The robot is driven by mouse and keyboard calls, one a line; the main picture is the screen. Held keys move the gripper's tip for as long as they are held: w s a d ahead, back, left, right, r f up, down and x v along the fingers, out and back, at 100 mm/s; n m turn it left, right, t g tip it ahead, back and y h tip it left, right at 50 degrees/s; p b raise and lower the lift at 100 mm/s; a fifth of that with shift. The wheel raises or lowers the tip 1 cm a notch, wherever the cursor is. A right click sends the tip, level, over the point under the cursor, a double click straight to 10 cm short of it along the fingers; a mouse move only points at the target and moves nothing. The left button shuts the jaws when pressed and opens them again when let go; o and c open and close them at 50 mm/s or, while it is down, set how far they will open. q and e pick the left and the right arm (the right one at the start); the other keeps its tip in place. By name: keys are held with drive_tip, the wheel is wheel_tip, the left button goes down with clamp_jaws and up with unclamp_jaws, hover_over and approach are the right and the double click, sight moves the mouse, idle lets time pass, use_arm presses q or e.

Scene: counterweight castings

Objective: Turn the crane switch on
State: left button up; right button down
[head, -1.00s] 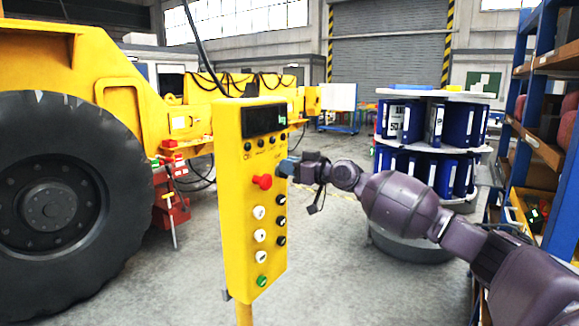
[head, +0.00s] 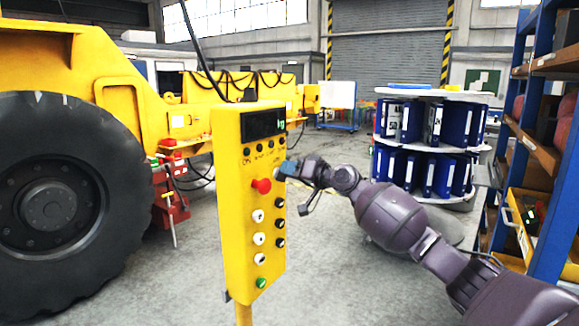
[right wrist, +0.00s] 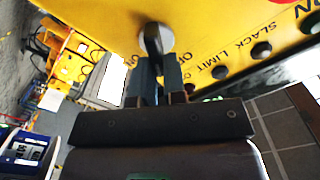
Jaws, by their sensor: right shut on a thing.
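The yellow crane control box (head: 233,215) stands on a post in the middle of the head view. My right gripper (head: 284,168) is at the right edge of its front, beside the red mushroom button (head: 261,186). The right wrist view shows a black rotary switch (right wrist: 154,40) on a silver round base in the yellow panel. My right gripper's fingers (right wrist: 158,80) are shut on the switch handle. In the head view the gripper hides the switch. Lettering stands near it; which mark the handle points at is hard to tell. My left gripper is not in view.
The box also has a dark display (head: 263,123), white buttons and a green button (head: 261,283). A big tyre (head: 50,200) of a yellow machine stands left. A rack of blue binders (head: 425,150) and blue shelving (head: 560,190) stand right. The floor around the post is clear.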

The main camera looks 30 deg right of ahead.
use_arm(q)
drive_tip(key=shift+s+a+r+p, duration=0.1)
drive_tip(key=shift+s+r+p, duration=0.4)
drive_tip(key=shift+p, duration=0.55)
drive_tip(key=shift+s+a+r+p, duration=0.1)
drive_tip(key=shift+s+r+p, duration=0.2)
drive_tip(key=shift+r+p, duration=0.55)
use_arm(e)
drive_tip(key=shift+w+d+f+m, duration=0.15)
drive_tip(key=shift+f+m, duration=0.1)
drive_tip(key=shift+m, duration=1.6)
drive_tip(key=shift+s+d+f+m, duration=0.1)
drive_tip(key=shift+f+m, duration=0.15)
drive_tip(key=shift+m, duration=1.55)
drive_tip(key=shift+w+d+f+m, duration=0.15)
drive_tip(key=shift+f+m, duration=0.1)
drive_tip(key=shift+m, duration=1.6)
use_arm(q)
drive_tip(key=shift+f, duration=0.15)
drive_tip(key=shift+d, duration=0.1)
use_arm(e)
drive_tip(key=c, duration=1.2)
unclamp_jaws()
drive_tip(key=shift+s, duration=0.1)
